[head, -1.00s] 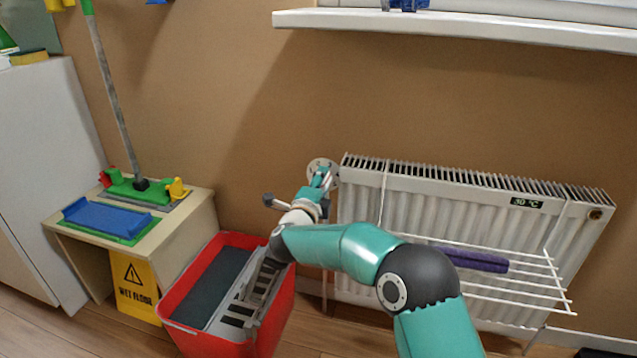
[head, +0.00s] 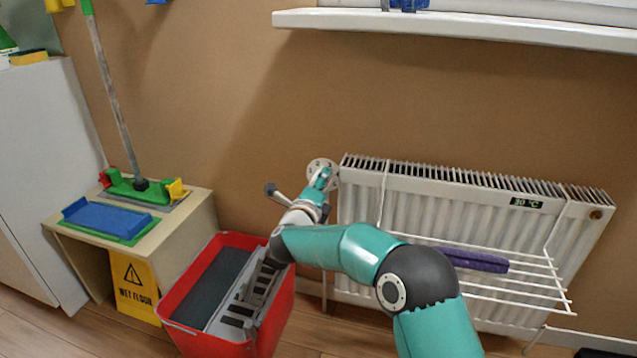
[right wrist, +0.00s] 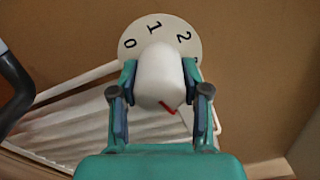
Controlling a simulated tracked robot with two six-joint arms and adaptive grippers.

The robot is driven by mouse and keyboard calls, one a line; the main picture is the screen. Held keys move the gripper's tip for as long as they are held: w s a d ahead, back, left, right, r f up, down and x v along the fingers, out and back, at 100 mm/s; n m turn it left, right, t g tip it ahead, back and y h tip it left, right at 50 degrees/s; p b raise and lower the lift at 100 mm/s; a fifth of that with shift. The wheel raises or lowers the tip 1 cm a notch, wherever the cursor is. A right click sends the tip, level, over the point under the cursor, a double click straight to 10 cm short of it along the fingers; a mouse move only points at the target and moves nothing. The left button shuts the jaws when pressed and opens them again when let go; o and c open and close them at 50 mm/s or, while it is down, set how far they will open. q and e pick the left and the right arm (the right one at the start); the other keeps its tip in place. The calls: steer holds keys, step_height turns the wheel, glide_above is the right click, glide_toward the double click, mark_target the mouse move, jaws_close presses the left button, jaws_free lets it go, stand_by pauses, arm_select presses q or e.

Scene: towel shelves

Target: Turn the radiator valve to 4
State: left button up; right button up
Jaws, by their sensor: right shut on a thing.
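The radiator valve has a white knob (right wrist: 160,70) in front of a round pale dial (right wrist: 184,30). In the right wrist view the dial shows 0, 1 and 2; its lower part is hidden by the knob and gripper. A short red mark (right wrist: 167,107) shows on the knob's lower edge; which number it faces cannot be told. My right gripper (right wrist: 160,82) is shut on the knob, one finger on each side. In the head view the dial (head: 316,167) is at the radiator's upper left corner, with my right gripper (head: 322,180) at it. My left gripper is not in view.
The white radiator (head: 440,205) carries a wire rack (head: 530,283) with a purple towel (head: 470,260) and a 30 °C display (head: 526,203). A red bucket (head: 280,318) stands below my right forearm. A wooden stand (head: 190,232) and yellow wet-floor sign (head: 136,288) are at left.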

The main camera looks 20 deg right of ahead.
steer(key=o, duration=1)
steer(key=shift+a+r, duration=0.15)
steer(key=shift+a, duration=0.1)
steer(key=shift+o, duration=0.8)
steer(key=shift+d, duration=0.1)
steer(key=shift+s+a, duration=0.2)
steer(key=shift+s, duration=0.05)
steer(key=v, duration=1.1)
steer(key=shift+s+a, duration=0.1)
